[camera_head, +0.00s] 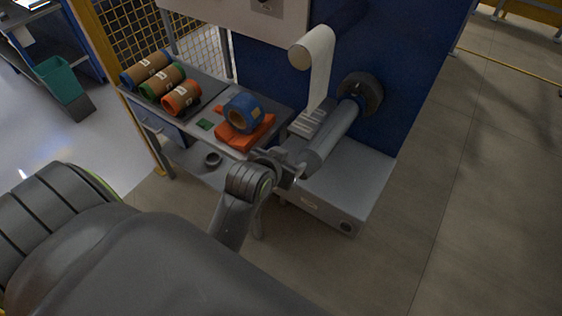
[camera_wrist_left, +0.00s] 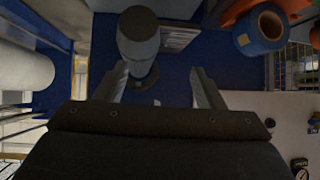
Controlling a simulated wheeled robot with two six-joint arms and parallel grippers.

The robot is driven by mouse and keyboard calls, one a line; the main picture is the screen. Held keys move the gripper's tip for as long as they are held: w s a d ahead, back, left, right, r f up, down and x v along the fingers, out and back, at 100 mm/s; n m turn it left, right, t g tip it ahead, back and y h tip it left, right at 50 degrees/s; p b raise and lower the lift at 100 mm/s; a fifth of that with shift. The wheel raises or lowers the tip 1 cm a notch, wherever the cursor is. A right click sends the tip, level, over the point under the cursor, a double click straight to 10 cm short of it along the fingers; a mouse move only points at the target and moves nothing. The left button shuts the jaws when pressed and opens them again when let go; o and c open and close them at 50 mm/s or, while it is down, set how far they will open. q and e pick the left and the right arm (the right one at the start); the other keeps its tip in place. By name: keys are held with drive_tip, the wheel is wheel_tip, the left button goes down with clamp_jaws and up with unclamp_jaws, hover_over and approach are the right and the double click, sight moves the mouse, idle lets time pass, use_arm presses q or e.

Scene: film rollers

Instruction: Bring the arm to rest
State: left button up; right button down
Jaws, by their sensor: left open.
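My left arm reaches in from the lower left of the head view. Its gripper (camera_head: 288,172) is at the near end of a grey roller shaft (camera_head: 328,140) on the blue machine. In the left wrist view the gripper (camera_wrist_left: 158,78) has its two fingers spread with nothing between them. The bare round end of the shaft (camera_wrist_left: 139,24) shows ahead of the fingers there. Whether the fingers touch the shaft cannot be told. My right gripper is in neither view.
The side table (camera_head: 236,78) holds several film rolls, including a blue one (camera_head: 243,113) on an orange block (camera_head: 247,136). A white film roll (camera_head: 314,48) hangs on the machine (camera_head: 398,60). A grey base box (camera_head: 350,185) stands below the shaft. Floor at right is clear.

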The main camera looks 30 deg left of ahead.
use_arm(q)
drive_tip(key=shift+f, duration=0.1)
idle(0.5)
drive_tip(key=s+a+f+g, duration=0.2)
drive_tip(key=s, duration=0.5)
drive_tip(key=s+a+f+g+y, duration=0.1)
drive_tip(key=s+a+f+g, duration=0.15)
drive_tip(key=s, duration=0.55)
drive_tip(key=s+a+f+g, duration=0.2)
drive_tip(key=s, duration=0.5)
wheel_tip(320, 180, down, 29)
drive_tip(key=a+g+b, duration=0.1)
drive_tip(key=g+b, duration=0.1)
drive_tip(key=b, duration=0.3)
drive_tip(key=s+f+b, duration=0.2)
drive_tip(key=s+f, duration=0.5)
drive_tip(key=f, duration=0.4)
drive_tip(key=s+d+f+h+b, duration=0.1)
drive_tip(key=s+f+b, duration=0.2)
drive_tip(key=s+f, duration=0.4)
wheel_tip(320, 180, down, 4)
drive_tip(key=shift+g, duration=0.35)
drive_tip(key=shift+s+d+f, duration=0.1)
drive_tip(key=shift+s+f, duration=0.1)
drive_tip(key=shift+s, duration=0.3)
drive_tip(key=shift+c, duration=0.2)
